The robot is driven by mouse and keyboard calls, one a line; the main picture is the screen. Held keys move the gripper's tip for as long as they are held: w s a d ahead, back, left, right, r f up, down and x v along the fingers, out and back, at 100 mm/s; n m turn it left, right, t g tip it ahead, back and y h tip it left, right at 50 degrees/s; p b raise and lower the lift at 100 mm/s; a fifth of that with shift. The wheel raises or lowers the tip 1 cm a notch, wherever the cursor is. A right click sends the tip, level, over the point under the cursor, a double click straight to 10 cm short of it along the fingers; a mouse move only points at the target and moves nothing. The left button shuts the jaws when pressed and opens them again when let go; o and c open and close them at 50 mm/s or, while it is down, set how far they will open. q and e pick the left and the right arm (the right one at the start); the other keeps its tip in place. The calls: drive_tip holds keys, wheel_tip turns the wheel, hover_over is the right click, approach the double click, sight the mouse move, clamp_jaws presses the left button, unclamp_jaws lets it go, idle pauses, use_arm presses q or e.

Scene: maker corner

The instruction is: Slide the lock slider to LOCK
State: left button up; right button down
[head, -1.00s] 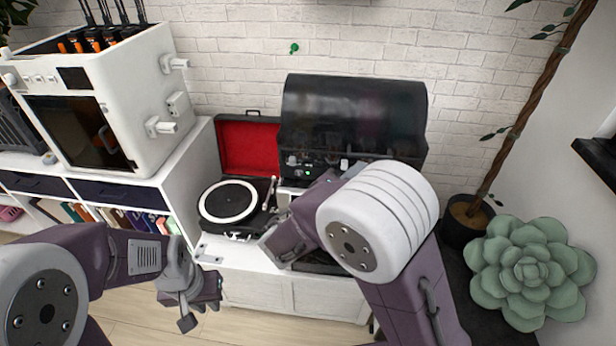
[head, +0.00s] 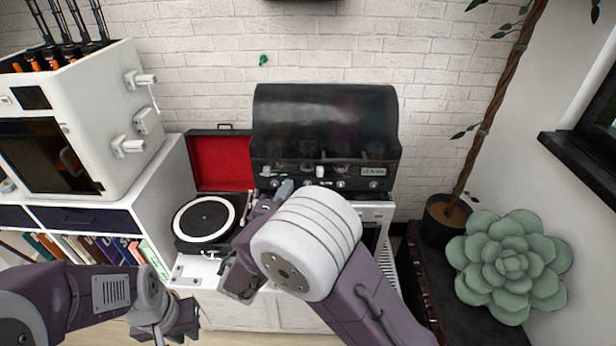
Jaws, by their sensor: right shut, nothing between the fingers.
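A machine with a black hood (head: 326,118) stands against the wall, with a dark control panel (head: 345,184) along its front. The panel carries small knobs, a pale upright piece (head: 320,171) and a small lit display (head: 374,171). I cannot make out which part is the lock slider or read any LOCK mark. My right gripper (head: 285,188) is shut and empty, in front of the panel's left part; whether it touches is unclear, and my arm hides what lies below. My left gripper (head: 182,322) hangs low at the left, away from the machine; its jaw gap is unclear.
A record player (head: 208,219) with a red-lined open lid (head: 222,163) sits left of the machine on a white cabinet (head: 262,314). A white 3D printer (head: 100,110) stands at far left. A large succulent (head: 510,262) and potted plant (head: 447,219) are at right.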

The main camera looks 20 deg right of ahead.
sight(312, 170)
drive_tip(key=x, duration=0.4)
drive_tip(key=shift+p, duration=0.3)
drive_tip(key=d, duration=0.3)
drive_tip(key=shift+d+p, duration=0.2)
drive_tip(key=shift+p, duration=0.1)
drive_tip(key=shift+s+d, duration=0.25)
drive_tip(key=shift+d, duration=0.2)
